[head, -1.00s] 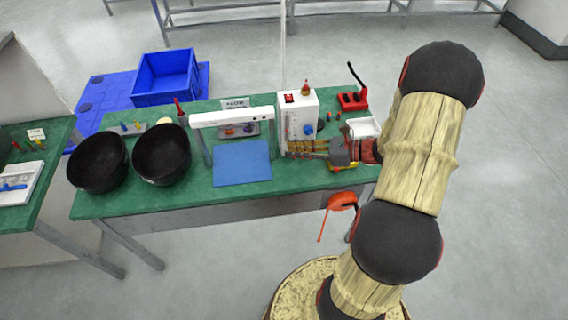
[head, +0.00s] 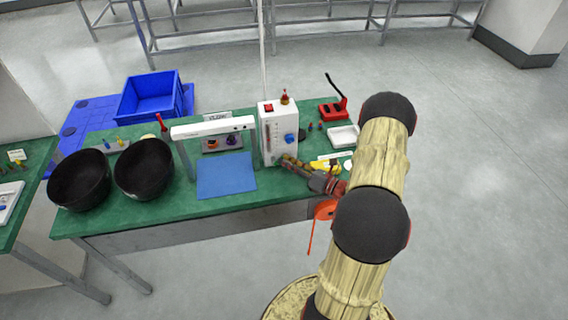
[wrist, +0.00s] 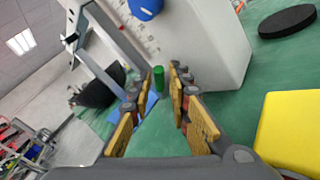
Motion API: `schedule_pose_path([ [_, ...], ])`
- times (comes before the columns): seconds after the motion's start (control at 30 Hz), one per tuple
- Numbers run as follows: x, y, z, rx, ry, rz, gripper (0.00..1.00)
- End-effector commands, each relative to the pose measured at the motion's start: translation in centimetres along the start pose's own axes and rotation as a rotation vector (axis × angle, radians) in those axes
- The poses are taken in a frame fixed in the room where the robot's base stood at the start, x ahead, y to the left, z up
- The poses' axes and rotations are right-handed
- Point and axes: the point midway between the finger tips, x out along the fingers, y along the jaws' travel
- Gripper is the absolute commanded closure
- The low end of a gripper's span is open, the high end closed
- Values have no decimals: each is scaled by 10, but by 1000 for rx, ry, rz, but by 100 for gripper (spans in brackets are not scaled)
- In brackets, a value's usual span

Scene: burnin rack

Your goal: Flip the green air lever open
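A small green cylinder, which looks like the end of the green air lever (wrist: 158,78), shows in the wrist view beyond and between my fingertips, by the lower edge of the white box. I cannot make it out in the head view against the green bench. The white box (head: 268,150) has a blue knob, a red switch and a gauge; its side also fills the upper middle of the wrist view (wrist: 215,45). My gripper (head: 284,160) is at the box's lower front right. In the wrist view my gripper (wrist: 157,82) is open, with nothing held between the fingers.
A white frame (head: 215,127) stands left of the box over a blue mat (head: 226,176). Two black bowls (head: 80,180) sit farther left. A yellow block (wrist: 290,130) and a black disc (wrist: 288,20) lie right of my gripper. A red-based lever tool (head: 333,110) stands behind.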

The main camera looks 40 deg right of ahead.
Motion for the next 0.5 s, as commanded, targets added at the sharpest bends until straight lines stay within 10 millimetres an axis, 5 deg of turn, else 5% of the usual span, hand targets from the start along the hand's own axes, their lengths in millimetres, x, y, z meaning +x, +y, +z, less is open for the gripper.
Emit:
schedule_pose_path([
  [0.5, 12, 1, 0, -1, 0, 1, 86],
])
